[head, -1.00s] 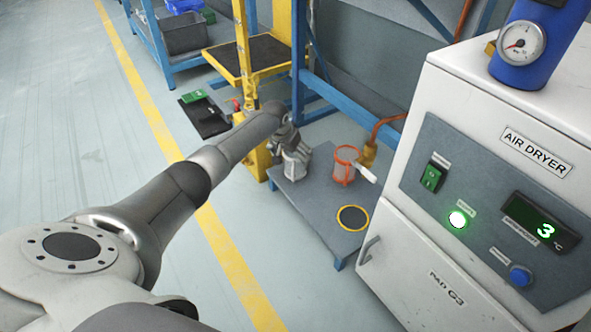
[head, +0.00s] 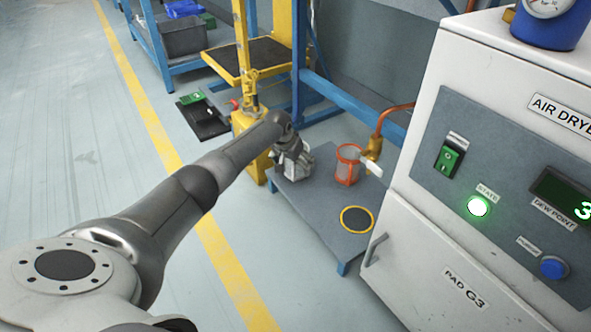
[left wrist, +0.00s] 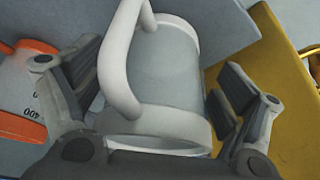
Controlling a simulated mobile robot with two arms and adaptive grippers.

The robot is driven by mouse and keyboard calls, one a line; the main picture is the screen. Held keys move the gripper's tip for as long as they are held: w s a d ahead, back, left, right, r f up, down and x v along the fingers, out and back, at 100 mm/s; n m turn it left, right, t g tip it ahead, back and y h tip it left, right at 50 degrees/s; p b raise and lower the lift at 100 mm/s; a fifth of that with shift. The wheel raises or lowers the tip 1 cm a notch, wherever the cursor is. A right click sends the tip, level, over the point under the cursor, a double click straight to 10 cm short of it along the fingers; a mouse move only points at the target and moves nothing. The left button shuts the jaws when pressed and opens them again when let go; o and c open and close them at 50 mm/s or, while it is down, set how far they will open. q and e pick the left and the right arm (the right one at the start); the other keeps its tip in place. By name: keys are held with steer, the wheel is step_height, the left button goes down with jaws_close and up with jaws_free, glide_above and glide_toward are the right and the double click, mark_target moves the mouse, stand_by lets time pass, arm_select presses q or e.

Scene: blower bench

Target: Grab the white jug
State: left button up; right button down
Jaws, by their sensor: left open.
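The white jug stands on a low grey bench (head: 318,218). In the left wrist view the white jug (left wrist: 165,75) has a greyish see-through body, a white rim and a thick white handle on its left side. My left gripper (left wrist: 165,95) is open, with one finger on each side of the jug. I cannot tell whether the fingers touch it. In the head view my left gripper (head: 293,157) is at the bench's far left corner and hides most of the jug. My right gripper is not in view.
An orange-framed jug (head: 348,165) stands right of the gripper, below a copper pipe with a brass valve. A yellow-ringed black disc (head: 356,219) is on the bench. A yellow post stands behind left. The air dryer cabinet (head: 430,240) is at right.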

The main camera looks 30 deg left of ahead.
arm_select(q)
steer(key=c, duration=1.1)
steer(key=shift+r, duration=0.15)
